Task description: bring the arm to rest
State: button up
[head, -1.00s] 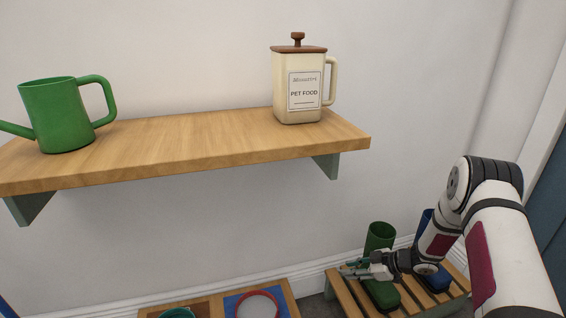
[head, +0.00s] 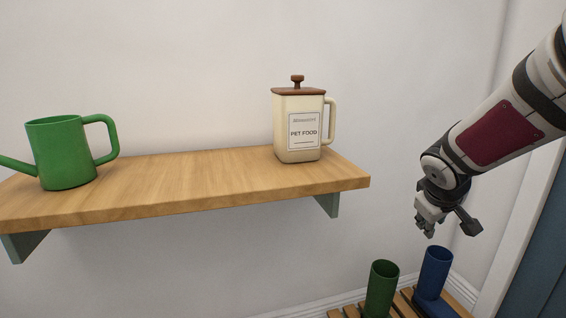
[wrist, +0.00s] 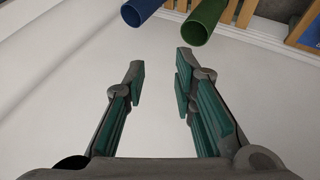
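My gripper (head: 430,222) hangs at the right in the head view, in the air right of the wall shelf and above the boots. In the wrist view my gripper (wrist: 160,75) has its two teal-padded fingers spread apart, with nothing between them. The arm reaches in from the upper right of the head view. The gripper touches nothing that I can see.
A wooden shelf (head: 200,187) holds a green watering can (head: 62,155) and a cream pet food canister (head: 298,128). Below, a green boot (head: 381,288) and a blue boot (head: 434,272) stand on a slatted rack (head: 405,300). A white wall is behind.

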jog(key=s+a+r+m+g+y, duration=0.15)
jog(key=s+a, duration=0.35)
jog(key=s, duration=0.8)
jog(key=s+a+m+g+y, duration=0.1)
jog(key=s+a+g, duration=0.25)
jog(key=s, duration=0.85)
jog(key=s+a+m+g+y, duration=0.15)
jog(key=s+a, duration=0.35)
jog(key=s, duration=0.8)
notch_tip(320, 180, up, 38)
jog(key=t+p, duration=0.4)
jog(key=p, duration=3.2)
jog(key=shift+s+r, duration=0.15)
jog(key=shift+s, duration=0.2)
